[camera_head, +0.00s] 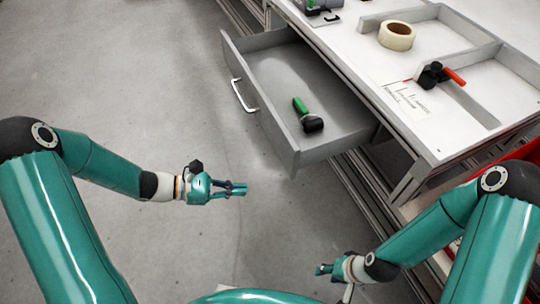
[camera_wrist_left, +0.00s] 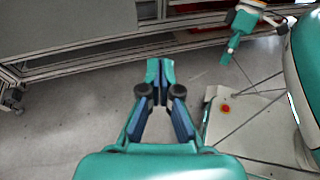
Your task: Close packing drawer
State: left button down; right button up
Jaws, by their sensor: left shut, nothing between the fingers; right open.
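The packing drawer (camera_head: 270,129) is pulled out from under the workbench in the head view. It is grey, with a white handle (camera_head: 243,96) on its front. A green and black tool (camera_head: 306,115) lies inside it. My left gripper (camera_head: 245,188) is shut and empty, below and in front of the drawer front, apart from it. In the left wrist view its fingers (camera_wrist_left: 160,72) meet at the tips. My right gripper (camera_head: 320,269) is small in the head view, lower and to the right, away from the drawer; it also shows in the left wrist view (camera_wrist_left: 229,52).
The white workbench (camera_head: 365,60) carries a tape roll (camera_head: 397,36), an orange-handled black tool (camera_head: 440,75), paper labels (camera_head: 408,103) and grey dividers. A red bin (camera_head: 522,158) is at the right edge. The grey floor left of the drawer is clear.

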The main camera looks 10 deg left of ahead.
pick_arm(q)
jog(key=w+a+r+n+t+h+b, duration=0.1)
jog(key=w+a+r+n+t+b, duration=0.1)
jog(key=w+a+r+n+t, duration=0.25)
jog(key=m, duration=0.1)
send_near(279, 136)
jog(key=shift+t, duration=0.45)
jog(key=x, duration=0.3)
jog(key=b+x, duration=0.1)
jog(key=x, duration=0.3)
jog(key=shift+s+d+f, duration=0.1)
jog(key=shift+s+d, duration=0.05)
jog(key=shift+s, duration=0.2)
jog(key=shift+w+d, duration=0.15)
pick_arm(e)
notch_tip(279, 136, down, 4)
jog(key=shift+f, duration=0.2)
pick_arm(q)
jog(key=shift+w+d, duration=0.1)
